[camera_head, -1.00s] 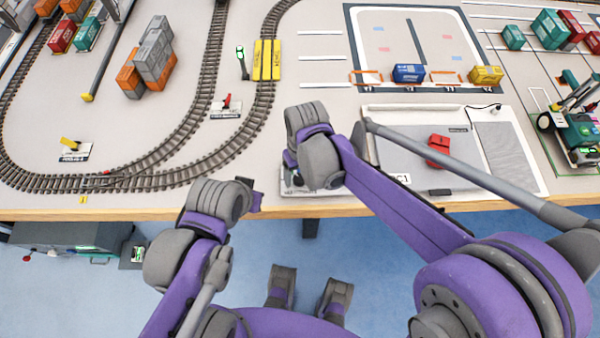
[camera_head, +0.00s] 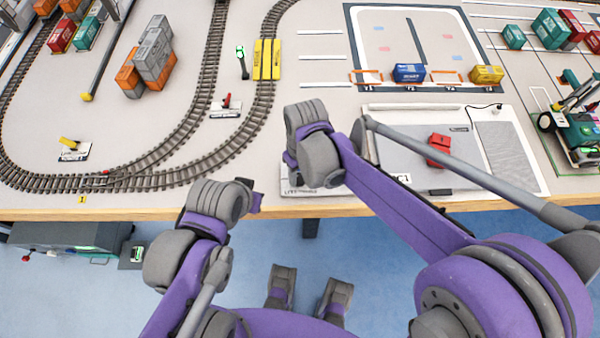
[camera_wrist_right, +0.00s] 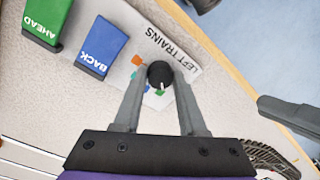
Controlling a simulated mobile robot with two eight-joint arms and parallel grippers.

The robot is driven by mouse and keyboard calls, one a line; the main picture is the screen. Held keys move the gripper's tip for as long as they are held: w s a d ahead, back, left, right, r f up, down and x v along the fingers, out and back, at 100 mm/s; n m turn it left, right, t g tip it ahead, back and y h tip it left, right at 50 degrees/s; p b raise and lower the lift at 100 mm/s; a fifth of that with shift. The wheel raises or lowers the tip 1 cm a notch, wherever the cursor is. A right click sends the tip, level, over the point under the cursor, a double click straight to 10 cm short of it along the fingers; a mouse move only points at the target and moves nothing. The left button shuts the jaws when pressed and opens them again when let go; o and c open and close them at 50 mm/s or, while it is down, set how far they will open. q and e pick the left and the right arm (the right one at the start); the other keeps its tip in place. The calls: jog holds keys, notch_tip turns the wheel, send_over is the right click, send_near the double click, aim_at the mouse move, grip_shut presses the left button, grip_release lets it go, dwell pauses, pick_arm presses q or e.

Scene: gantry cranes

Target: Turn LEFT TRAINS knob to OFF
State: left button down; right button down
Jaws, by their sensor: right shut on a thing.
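The LEFT TRAINS knob (camera_wrist_right: 159,73) is black and round with a white pointer line towards the bottom of the right wrist view. It sits on a white plate lettered LEFT TRAINS (camera_wrist_right: 170,47), with small orange, blue and green marks around it. My right gripper (camera_wrist_right: 160,82) is shut on the knob, one finger on each side. In the head view my right wrist (camera_head: 318,155) hides the knob; only parts of its plate (camera_head: 292,187) show at the table's front edge. My left gripper (camera_head: 252,194) is left of it, its finger gap not visible.
A green AHEAD block (camera_wrist_right: 47,20) and a blue BACK block (camera_wrist_right: 101,46) stand beside the plate. A grey panel with a red switch (camera_head: 438,150) lies to the right. Curved track (camera_head: 180,160) and a small red lever (camera_head: 227,102) lie to the left.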

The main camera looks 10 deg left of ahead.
pick_arm(q)
jog(key=shift+s+f+b, duration=0.1)
jog(key=shift+f+b, duration=0.35)
jog(key=shift+f, duration=0.15)
pick_arm(e)
jog(key=n, duration=0.5)
jog(key=shift+n, duration=0.3)
jog(key=shift+c, duration=2.3)
grip_release()
jog(key=shift+r, duration=0.15)
pick_arm(q)
jog(key=shift+r+p, duration=0.55)
jog(key=shift+r, duration=0.1)
pick_arm(e)
notch_tip(320, 180, up, 11)
jog(key=shift+w+f, duration=0.2)
jog(key=shift+w, duration=0.1)
